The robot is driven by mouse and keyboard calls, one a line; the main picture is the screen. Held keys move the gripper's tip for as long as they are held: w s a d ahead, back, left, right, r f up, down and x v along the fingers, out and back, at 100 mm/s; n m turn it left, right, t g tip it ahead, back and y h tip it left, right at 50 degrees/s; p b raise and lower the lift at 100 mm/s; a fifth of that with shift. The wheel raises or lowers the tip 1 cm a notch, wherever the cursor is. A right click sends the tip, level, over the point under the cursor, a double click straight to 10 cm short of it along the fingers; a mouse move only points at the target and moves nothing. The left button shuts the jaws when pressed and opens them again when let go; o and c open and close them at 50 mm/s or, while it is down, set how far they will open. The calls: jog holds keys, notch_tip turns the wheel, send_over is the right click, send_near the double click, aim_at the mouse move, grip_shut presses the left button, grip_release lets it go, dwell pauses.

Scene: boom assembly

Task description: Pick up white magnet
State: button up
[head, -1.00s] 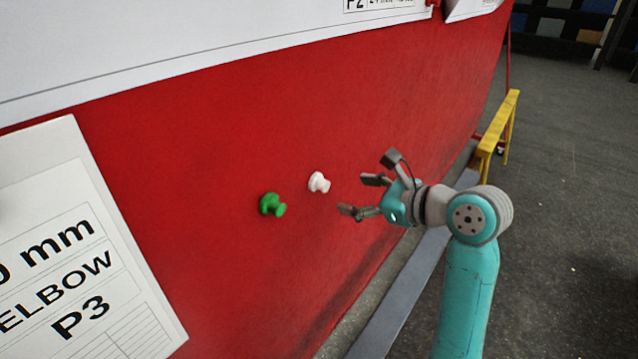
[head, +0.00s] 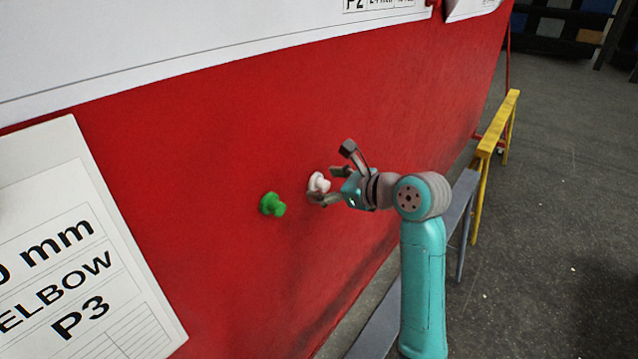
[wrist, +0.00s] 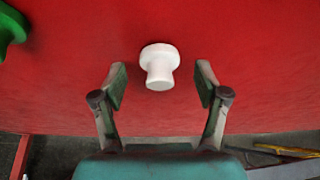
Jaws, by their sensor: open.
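The white magnet (head: 317,182) is a small knob stuck to the red panel. In the wrist view the white magnet (wrist: 159,66) stands out from the panel, at a height between my two fingertips and slightly beyond them. My gripper (head: 328,185) is open at the magnet, with one finger above it and one below in the head view. In the wrist view my gripper (wrist: 160,86) has a finger on either side of the magnet, with red gaps between. Neither finger visibly touches it.
A green magnet (head: 272,204) sits on the red panel (head: 190,150) left of the white one; it also shows in the wrist view (wrist: 8,28). A paper label (head: 100,260) is at lower left. A yellow trestle (head: 497,125) stands at right.

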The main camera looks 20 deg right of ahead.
jog(key=shift+w+a+f, duration=0.2)
jog(key=shift+w+a, duration=0.05)
jog(key=shift+w, duration=0.2)
jog(key=c, duration=1.2)
jog(key=shift+r, duration=0.15)
jog(key=shift+s+d+r, duration=0.1)
jog(key=shift+s+r, duration=0.1)
jog(key=shift+r, duration=0.4)
jog(key=r, duration=0.5)
jog(key=shift+s+d+r, duration=0.15)
jog(key=shift+d+r, duration=0.05)
jog(key=shift+r, duration=0.15)
jog(key=s+d, duration=0.3)
jog(key=s, duration=0.2)
jog(key=s+d, duration=0.4)
jog(key=s, duration=0.1)
jog(key=s+d, duration=0.4)
jog(key=s, duration=0.1)
jog(key=shift+s+f, duration=0.1)
jog(key=shift+s, duration=0.2)
